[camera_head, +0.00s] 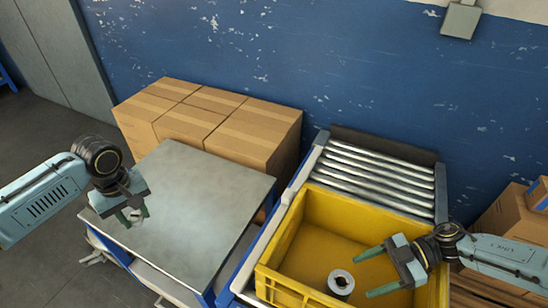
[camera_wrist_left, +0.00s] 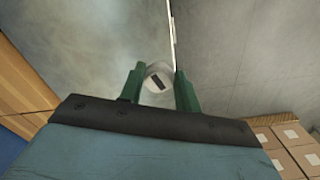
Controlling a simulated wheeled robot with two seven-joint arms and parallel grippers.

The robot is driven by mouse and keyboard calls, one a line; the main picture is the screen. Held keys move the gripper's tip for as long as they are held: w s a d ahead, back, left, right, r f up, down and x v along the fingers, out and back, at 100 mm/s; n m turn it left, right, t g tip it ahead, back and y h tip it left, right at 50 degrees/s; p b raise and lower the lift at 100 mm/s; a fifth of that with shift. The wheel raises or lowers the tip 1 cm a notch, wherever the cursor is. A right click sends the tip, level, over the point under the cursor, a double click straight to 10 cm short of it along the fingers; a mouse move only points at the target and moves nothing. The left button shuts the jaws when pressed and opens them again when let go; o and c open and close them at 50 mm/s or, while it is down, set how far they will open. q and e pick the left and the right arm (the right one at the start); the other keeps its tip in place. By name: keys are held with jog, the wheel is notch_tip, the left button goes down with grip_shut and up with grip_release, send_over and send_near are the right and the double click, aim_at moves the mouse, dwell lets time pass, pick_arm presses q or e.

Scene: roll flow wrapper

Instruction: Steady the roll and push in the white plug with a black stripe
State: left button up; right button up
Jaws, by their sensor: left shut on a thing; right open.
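The roll (camera_head: 341,283) is a grey-white cylinder with a dark hole in its top. It stands upright in the yellow crate (camera_head: 282,238), near the crate's front. My left gripper (camera_head: 134,216) is at the left, over the near-left edge of the grey metal table, far from the roll. It is shut on the white plug with a black stripe (camera_wrist_left: 158,77), and the stripe shows between the green fingers. My right gripper (camera_head: 363,274) is open above the crate, its green fingers pointing left towards the roll. I cannot tell whether they touch it.
The grey metal table (camera_head: 196,200) is bare. Cardboard boxes (camera_head: 215,120) are stacked behind it, and more boxes (camera_head: 512,225) stand at the right. The crate sits on a roller conveyor (camera_head: 378,178), with free rollers behind it. A blue wall closes the back.

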aim_at(345, 283)
pick_arm(q)
jog(key=shift+f+b, duration=0.4)
jog(key=shift+f, duration=0.4)
pick_arm(e)
jog(key=x, duration=0.7)
jog(key=shift+a+f, duration=0.2)
jog(key=shift+f, duration=0.2)
jog(key=c, duration=1)
